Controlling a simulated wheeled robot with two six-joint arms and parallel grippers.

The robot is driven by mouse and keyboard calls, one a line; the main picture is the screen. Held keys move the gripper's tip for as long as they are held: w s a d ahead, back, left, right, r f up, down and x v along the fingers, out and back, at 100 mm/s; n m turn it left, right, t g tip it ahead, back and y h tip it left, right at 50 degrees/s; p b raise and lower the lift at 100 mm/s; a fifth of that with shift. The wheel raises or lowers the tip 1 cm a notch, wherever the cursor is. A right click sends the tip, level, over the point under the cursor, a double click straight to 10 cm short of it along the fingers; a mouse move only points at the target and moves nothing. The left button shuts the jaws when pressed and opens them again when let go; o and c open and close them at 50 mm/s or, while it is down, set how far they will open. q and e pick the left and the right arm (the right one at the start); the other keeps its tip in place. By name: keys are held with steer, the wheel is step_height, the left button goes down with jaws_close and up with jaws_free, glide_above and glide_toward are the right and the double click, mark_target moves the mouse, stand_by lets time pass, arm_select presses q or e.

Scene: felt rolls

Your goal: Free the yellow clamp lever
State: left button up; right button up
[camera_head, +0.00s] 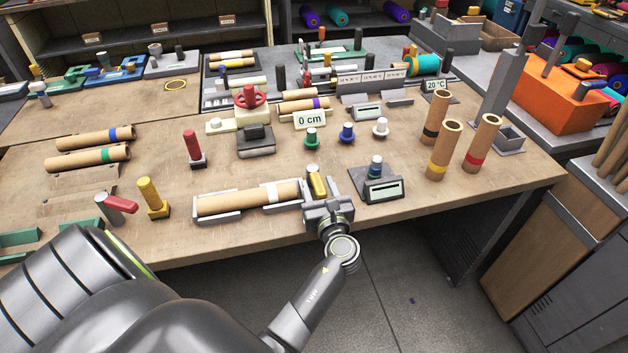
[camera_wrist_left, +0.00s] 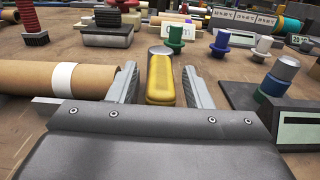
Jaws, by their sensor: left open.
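A yellow lever (camera_head: 317,183) with a grey end stands by the right end of a cradle (camera_head: 231,214). It also shows in the left wrist view (camera_wrist_left: 160,84), pointing away from me. My left gripper (camera_head: 318,195) is open, with one finger on each side of this lever. In the left wrist view a narrow gap shows beside the lever. A cardboard roll with a white band (camera_head: 243,199) lies in the cradle, left of the gripper. A second yellow lever (camera_head: 149,193) stands tilted on a yellow base farther left. My right gripper is not in view.
Green, blue and white spools (camera_head: 347,132) stand behind. Bare table lies before the tubes.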

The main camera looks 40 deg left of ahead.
arm_select(q)
steer(key=shift+d+r, duration=0.1)
steer(key=shift+c, duration=0.4)
jaws_close()
steer(key=shift+w, duration=0.1)
